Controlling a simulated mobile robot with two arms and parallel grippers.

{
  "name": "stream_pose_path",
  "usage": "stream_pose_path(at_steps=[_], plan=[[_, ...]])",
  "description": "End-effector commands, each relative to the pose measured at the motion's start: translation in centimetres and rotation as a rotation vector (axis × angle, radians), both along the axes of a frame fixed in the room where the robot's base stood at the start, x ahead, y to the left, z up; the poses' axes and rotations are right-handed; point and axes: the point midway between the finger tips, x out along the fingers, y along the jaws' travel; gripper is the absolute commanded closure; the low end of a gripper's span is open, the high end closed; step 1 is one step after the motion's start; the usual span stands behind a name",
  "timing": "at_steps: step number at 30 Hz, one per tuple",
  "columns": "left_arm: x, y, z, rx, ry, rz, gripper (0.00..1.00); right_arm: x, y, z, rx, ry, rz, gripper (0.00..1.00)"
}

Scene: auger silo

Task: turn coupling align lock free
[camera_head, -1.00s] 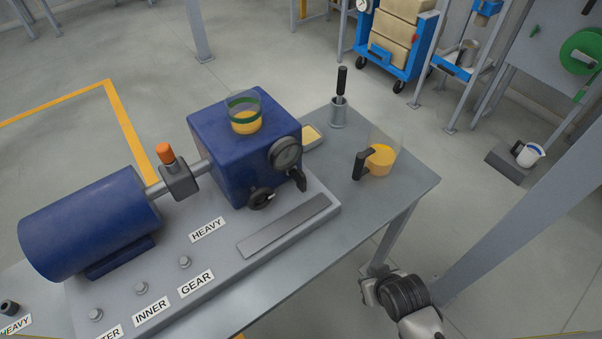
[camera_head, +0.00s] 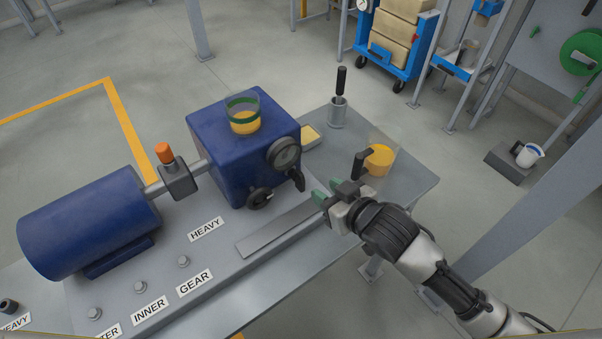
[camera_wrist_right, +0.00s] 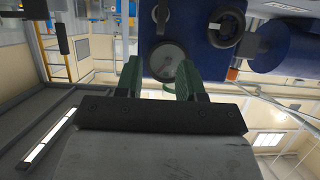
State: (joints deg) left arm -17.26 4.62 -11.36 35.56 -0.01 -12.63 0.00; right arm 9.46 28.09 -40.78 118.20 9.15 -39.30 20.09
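The coupling (camera_head: 179,181) is a grey block on the shaft between the blue motor (camera_head: 85,222) and the blue gearbox (camera_head: 228,165). An orange-tipped lever (camera_head: 165,154) stands up from it. My right gripper (camera_head: 323,192) is at the front right of the gearbox, above the bench edge, apart from the coupling. In the right wrist view its green fingers (camera_wrist_right: 160,78) are spread with nothing between them. The gearbox (camera_wrist_right: 190,30) and its round gauge (camera_wrist_right: 166,62) show beyond them. My left gripper is not in view.
A black handwheel (camera_head: 260,198) and a dark lever (camera_head: 297,180) are on the gearbox front. A jug of yellow liquid (camera_head: 379,158) and a metal cup with a black-handled tool (camera_head: 338,112) stand on the bench's right end. A long grey plate (camera_head: 275,232) lies in front.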

Motion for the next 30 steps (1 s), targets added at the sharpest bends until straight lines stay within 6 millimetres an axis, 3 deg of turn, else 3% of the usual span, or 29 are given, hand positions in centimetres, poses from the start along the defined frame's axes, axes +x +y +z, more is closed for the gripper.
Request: stream_pose_path(at_steps=[15, 30], plan=[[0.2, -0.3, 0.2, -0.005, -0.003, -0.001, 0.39, 6.5, 4.7, -3.2, 0.001, -0.001, 0.0, 0.62], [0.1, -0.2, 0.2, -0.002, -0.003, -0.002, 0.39, 7.7, 5.7, -4.0, 0.0, 0.0, 0.001, 0.62]])
